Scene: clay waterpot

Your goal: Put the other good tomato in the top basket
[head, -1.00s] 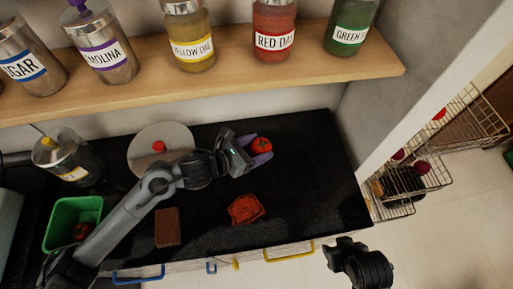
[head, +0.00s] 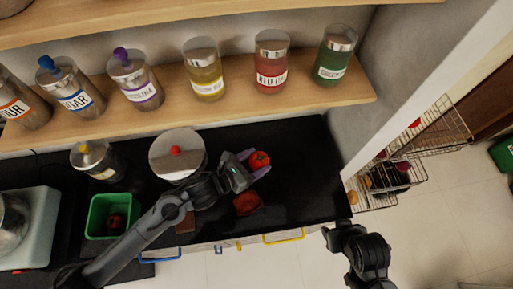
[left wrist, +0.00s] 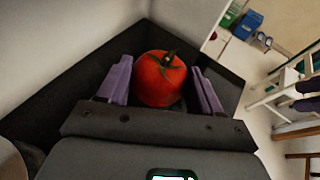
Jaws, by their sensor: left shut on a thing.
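A red tomato (head: 259,160) with a green stem is between the purple fingers of my left gripper (head: 258,168), over the black counter. The left wrist view shows the tomato (left wrist: 161,79) upright, with the fingers shut on its two sides. The wire rack stands at the right beyond the counter. Its top basket (head: 443,125) has a red item at its edge, and several round items show in the lower basket (head: 376,197). My right gripper (head: 338,236) is low, near the counter's front right corner; its fingers are not clear.
A green bin (head: 97,222) with a dark red tomato stands at the left. A red crumpled item (head: 247,204) and a silver-lidded pot (head: 178,157) are on the counter (head: 310,180). A jar shelf (head: 220,105) hangs above. A wall edge (head: 420,90) separates counter and rack; the floor there is open.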

